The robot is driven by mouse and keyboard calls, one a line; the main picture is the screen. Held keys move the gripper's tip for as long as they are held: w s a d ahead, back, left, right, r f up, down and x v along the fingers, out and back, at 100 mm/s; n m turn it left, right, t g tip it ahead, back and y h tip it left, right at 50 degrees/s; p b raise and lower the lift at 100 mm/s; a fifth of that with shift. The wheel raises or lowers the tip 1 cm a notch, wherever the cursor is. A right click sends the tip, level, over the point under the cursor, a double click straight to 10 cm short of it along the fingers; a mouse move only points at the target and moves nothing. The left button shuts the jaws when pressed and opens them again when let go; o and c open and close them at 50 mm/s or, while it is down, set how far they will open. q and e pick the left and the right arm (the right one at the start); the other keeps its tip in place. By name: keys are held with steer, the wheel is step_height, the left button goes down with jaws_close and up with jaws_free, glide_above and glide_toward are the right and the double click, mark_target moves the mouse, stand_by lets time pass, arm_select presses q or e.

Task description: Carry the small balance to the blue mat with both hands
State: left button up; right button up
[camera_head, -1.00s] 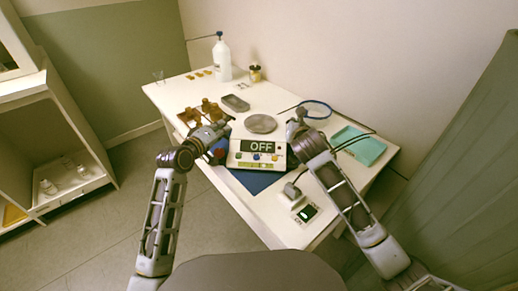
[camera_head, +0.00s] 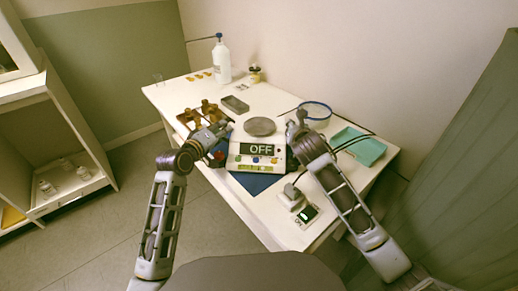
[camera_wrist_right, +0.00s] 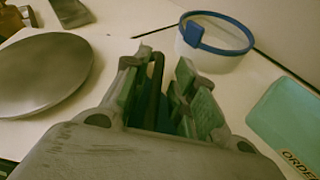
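The small balance (camera_head: 249,164) is a white box with a round grey pan (camera_head: 260,126) and a display reading OFF. It is over the blue mat (camera_head: 257,184), whose front part shows below it; whether it rests fully on it I cannot tell. My left gripper (camera_head: 222,131) is at the balance's left side, its fingertips too small to read. My right gripper (camera_head: 297,127) is at its right side. In the right wrist view the green-padded fingers (camera_wrist_right: 163,88) stand apart, with a dark bar between them, and the pan (camera_wrist_right: 42,72) is to the left.
A brown rack (camera_head: 203,113), a grey dish (camera_head: 235,104) and a white bottle (camera_head: 222,62) stand behind and left. A blue-rimmed round container (camera_head: 315,110) and teal tray (camera_head: 360,148) are to the right. A small device with a green display (camera_head: 306,215) sits near the front edge.

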arm_select(q)
steer(key=shift+s+a, duration=0.1)
steer(key=shift+s, duration=0.1)
arm_select(e)
steer(key=shift+a, duration=0.2)
arm_select(q)
steer(key=shift+v, duration=3.8)
arm_select(e)
steer(key=shift+a+f, duration=0.1)
arm_select(q)
steer(key=shift+r, duration=0.15)
steer(key=shift+w, duration=0.1)
arm_select(e)
steer(key=shift+s, duration=0.2)
steer(key=d+v, duration=0.1)
steer(key=v, duration=1)
steer(key=shift+s+a+r, duration=0.25)
steer(key=shift+a+r, duration=0.05)
arm_select(q)
steer(key=shift+r, duration=0.1)
arm_select(e)
steer(key=shift+r, duration=0.1)
